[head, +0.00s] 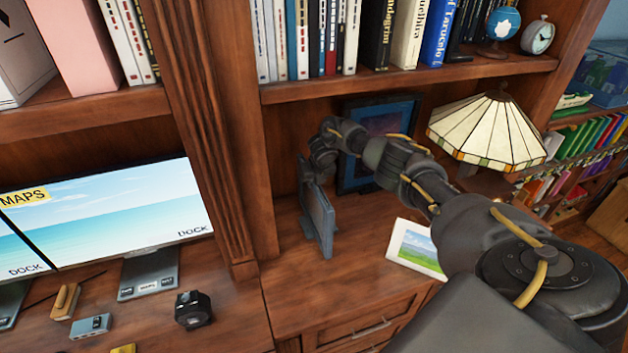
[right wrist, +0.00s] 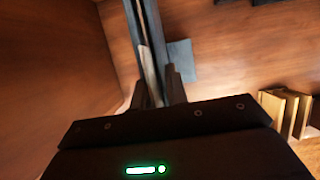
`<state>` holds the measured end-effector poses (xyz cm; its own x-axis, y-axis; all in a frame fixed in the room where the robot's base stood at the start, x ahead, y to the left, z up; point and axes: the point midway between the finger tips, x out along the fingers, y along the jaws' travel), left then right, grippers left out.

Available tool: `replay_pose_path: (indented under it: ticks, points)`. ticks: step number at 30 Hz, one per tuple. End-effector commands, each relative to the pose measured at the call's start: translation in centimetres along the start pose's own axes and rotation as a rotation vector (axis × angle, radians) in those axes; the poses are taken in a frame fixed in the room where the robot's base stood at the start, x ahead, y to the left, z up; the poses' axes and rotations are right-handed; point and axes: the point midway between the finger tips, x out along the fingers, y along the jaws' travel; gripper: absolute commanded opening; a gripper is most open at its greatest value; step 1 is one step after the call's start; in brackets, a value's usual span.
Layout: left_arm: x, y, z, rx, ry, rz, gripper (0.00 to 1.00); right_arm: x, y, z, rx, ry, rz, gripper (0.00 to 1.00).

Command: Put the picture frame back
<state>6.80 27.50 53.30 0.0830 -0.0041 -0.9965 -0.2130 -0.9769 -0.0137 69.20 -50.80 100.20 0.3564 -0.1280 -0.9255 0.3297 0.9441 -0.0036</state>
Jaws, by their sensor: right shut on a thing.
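A dark blue-grey picture frame (head: 319,222) stands nearly edge-on, its lower edge at or just above the wooden cabinet top (head: 290,270), close to the bookcase's upright. My right gripper (head: 312,172) is at its upper part, with the arm reaching in from the right. In the right wrist view the frame (right wrist: 146,25) runs up between the two fingers (right wrist: 158,88), which are shut on it. Its picture side cannot be made out. My left gripper is in neither view.
A blue-framed picture (head: 353,174) stands behind my arm. A white-framed landscape (head: 417,248) is at the right, below a stained-glass lamp (head: 487,130). A book-laden shelf (head: 410,76) is above. Monitors (head: 110,215) stand left of the upright.

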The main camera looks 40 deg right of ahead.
Motion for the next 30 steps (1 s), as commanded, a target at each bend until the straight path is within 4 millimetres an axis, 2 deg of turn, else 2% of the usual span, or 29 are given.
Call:
replay_pose_path:
  ticks: [1,6,13,14,18,26,30]
  points:
    - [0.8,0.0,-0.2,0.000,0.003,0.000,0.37,0.7,0.1,0.0,0.002,-0.006,0.003,0.00]
    - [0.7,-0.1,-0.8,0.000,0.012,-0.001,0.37,0.6,0.3,0.0,0.000,-0.006,0.004,0.00]
    - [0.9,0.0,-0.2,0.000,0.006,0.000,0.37,0.8,0.3,-0.1,0.000,-0.007,0.004,0.00]
    - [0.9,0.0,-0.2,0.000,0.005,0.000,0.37,0.9,0.2,-0.3,0.000,-0.002,0.002,0.18]
    - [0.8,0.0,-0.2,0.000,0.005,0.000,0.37,0.9,0.1,-0.3,0.000,-0.002,0.002,0.36]
    - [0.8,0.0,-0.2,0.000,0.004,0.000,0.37,0.8,0.1,-0.2,0.000,-0.002,0.002,0.37]
    - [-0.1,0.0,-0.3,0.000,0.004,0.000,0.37,0.1,0.1,-0.1,-0.001,-0.002,0.002,0.37]
